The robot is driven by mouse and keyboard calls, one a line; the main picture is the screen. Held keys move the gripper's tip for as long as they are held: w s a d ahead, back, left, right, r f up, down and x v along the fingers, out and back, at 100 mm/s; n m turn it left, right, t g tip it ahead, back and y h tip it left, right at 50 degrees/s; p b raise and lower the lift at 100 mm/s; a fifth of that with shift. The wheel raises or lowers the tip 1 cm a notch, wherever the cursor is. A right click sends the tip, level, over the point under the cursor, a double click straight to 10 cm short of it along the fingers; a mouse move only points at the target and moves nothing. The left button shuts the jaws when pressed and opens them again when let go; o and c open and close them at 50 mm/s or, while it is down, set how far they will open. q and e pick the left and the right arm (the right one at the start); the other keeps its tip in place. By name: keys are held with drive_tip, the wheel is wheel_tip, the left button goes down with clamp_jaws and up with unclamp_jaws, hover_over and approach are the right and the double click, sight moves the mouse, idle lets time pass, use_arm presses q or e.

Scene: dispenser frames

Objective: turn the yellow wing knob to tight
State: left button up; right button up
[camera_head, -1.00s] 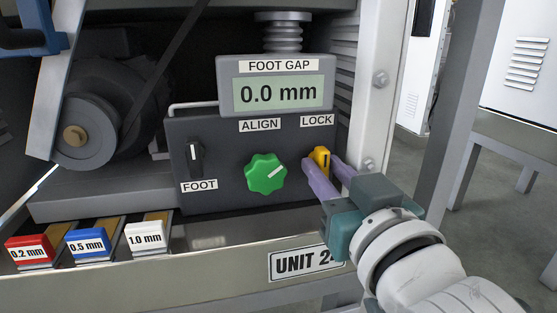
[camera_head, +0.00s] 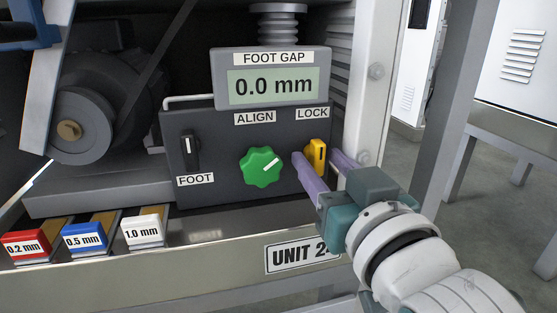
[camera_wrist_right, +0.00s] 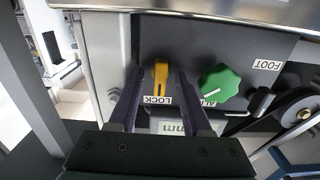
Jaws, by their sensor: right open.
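The yellow wing knob (camera_head: 315,156) sits on the dark control panel (camera_head: 215,190) under the LOCK label. Its dark pointer line looks about vertical in the head view. My right gripper (camera_head: 315,158) is open, with its purple fingers on either side of the knob. In the right wrist view the yellow knob (camera_wrist_right: 157,74) shows between and just beyond the open fingertips (camera_wrist_right: 157,80), with a gap visible on both sides. I cannot tell how deep the fingers reach around it. My left gripper does not show.
A green ALIGN knob (camera_head: 262,167) is close to the left of the fingers. A black FOOT switch (camera_head: 190,150) is farther left. The FOOT GAP display (camera_head: 272,86) above reads 0.0 mm. Red (camera_head: 25,243), blue (camera_head: 84,237) and white (camera_head: 143,231) blocks sit at lower left. A pale post (camera_head: 375,80) stands right.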

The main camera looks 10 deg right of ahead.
drive_tip(key=shift+s, duration=0.4)
drive_tip(key=s+p, duration=0.4)
drive_tip(key=s, duration=0.5)
drive_tip(key=shift+d+p, duration=0.2)
drive_tip(key=shift+p, duration=0.1)
